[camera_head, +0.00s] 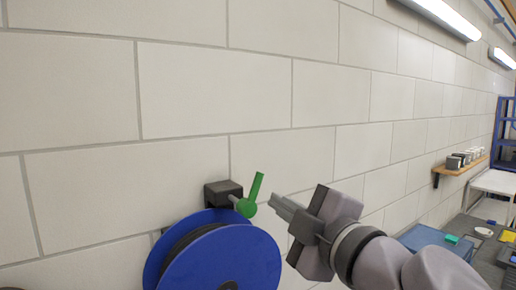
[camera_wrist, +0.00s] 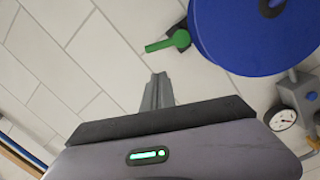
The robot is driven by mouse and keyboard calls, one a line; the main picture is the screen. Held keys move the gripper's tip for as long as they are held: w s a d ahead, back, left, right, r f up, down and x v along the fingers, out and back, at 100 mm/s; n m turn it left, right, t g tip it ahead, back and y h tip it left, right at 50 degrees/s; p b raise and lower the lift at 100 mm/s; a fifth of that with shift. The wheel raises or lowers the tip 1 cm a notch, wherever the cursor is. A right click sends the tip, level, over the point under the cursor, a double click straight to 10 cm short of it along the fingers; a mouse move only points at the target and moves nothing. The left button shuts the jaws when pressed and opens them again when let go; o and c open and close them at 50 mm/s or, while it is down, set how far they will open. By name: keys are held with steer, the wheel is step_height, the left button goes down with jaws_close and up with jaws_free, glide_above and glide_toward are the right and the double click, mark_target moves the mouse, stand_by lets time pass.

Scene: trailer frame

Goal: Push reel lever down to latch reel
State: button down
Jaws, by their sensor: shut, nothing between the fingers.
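The reel lever (camera_head: 251,196) is green and points up, tilted slightly right, from a dark bracket (camera_head: 222,194) on the wall. It also shows in the wrist view (camera_wrist: 169,42). The blue reel (camera_head: 225,262) with dark windings hangs just below the lever, and its blue flange fills the top right of the wrist view (camera_wrist: 240,45). My gripper (camera_head: 275,200) is shut and empty, with its fingertips just right of the lever. In the wrist view a gap shows between the fingertips (camera_wrist: 158,78) and the lever. Whether they touch in depth is unclear.
A pale block wall (camera_head: 200,90) stands behind everything. A round gauge (camera_wrist: 282,118) on a grey unit sits below the reel in the wrist view. At far right are a wooden shelf (camera_head: 463,167), a blue rack (camera_head: 506,140) and a bench with small items.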

mark_target(255, 187)
steer(key=shift+n+g+y, duration=0.5)
steer(key=shift+n+y, duration=0.1)
steer(key=shift+n, duration=0.2)
steer(key=x, duration=0.3)
steer(key=d+x, duration=0.1)
steer(key=x, duration=0.3)
steer(key=w+x, duration=0.1)
steer(key=x, duration=0.3)
steer(key=shift+w+d+f, duration=0.15)
steer(key=shift+f, duration=0.05)
